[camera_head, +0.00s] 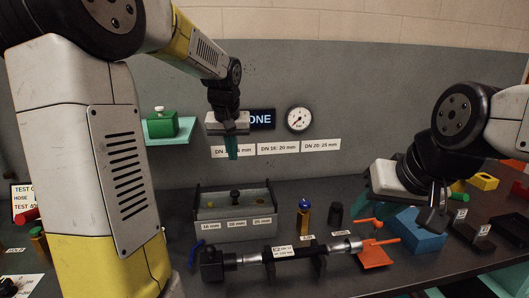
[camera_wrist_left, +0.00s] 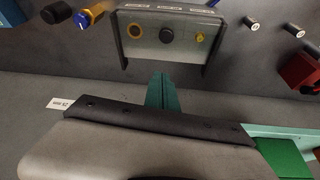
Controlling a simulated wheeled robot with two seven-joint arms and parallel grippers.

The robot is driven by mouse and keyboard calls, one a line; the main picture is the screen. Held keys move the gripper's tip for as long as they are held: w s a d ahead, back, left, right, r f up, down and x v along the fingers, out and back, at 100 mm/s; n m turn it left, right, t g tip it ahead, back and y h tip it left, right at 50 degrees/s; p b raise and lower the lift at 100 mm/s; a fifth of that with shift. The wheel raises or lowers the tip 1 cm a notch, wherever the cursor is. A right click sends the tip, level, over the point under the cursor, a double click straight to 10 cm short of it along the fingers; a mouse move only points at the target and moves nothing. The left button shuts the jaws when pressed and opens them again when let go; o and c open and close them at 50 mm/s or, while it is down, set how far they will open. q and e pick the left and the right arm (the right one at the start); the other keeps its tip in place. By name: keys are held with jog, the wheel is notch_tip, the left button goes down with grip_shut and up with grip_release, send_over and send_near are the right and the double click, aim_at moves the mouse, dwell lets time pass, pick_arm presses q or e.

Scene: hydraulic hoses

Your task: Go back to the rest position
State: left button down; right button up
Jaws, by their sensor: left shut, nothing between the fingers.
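My left gripper (camera_head: 232,148) hangs in front of the grey back panel, above the grey sorting box, with its teal fingers together and nothing between them. In the left wrist view its fingers (camera_wrist_left: 160,90) show closed, pointing toward the box (camera_wrist_left: 165,45). My right gripper (camera_head: 385,190) is low on the right, above or beside the blue block (camera_head: 418,236). Its fingertips are partly hidden by its own body and I cannot tell how far they are apart.
The grey box (camera_head: 235,228) with labelled openings stands at the panel's foot. A hose assembly (camera_head: 285,252) lies in a holder in front of it. A blue-and-gold fitting (camera_head: 304,215), black cylinder (camera_head: 335,215) and orange part (camera_head: 376,254) are nearby. A green block sits on a teal shelf (camera_head: 168,129).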

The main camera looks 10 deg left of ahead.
pick_arm(q)
jog(key=s+d+m+t+h, duration=0.1)
jog(key=s+d, duration=0.1)
jog(key=s, duration=1)
jog(key=s+d+m+t+h, duration=0.1)
jog(key=s, duration=1.2)
jog(key=shift+d+r+h, duration=0.3)
jog(key=shift+d+r, duration=0.1)
